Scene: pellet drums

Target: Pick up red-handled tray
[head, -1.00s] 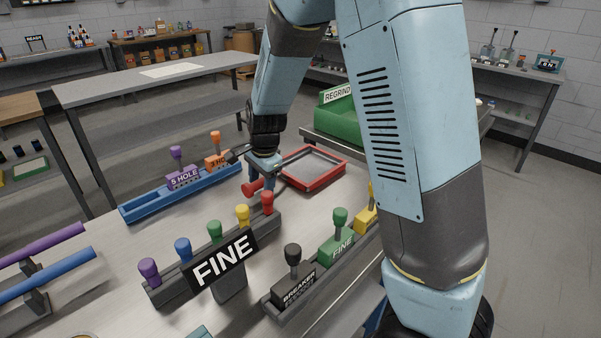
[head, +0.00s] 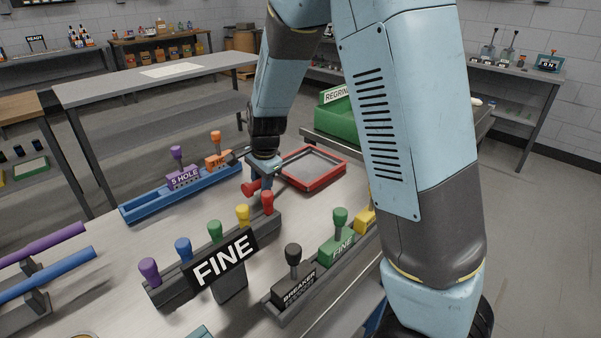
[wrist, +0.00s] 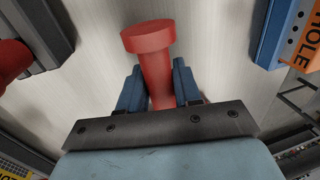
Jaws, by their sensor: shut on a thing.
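The red-framed tray (head: 335,180) with a grey mesh floor is on the metal table, right of my gripper in the head view. Its red handle (head: 251,188) points to the left, its knobbed end showing beside the fingers. In the wrist view the red handle (wrist: 150,55) runs between the two blue fingers of my gripper (wrist: 158,88), which is shut on it. The tray body is out of the wrist view. From the head view I cannot tell whether the tray touches the table.
A blue rack (head: 150,208) with purple and orange-handled pieces stands left of my gripper. A dark rack (head: 178,290) with several coloured knobs and a FINE sign stands in front. A green REGRIND bin (head: 338,125) is behind the tray. Bare table lies between the racks.

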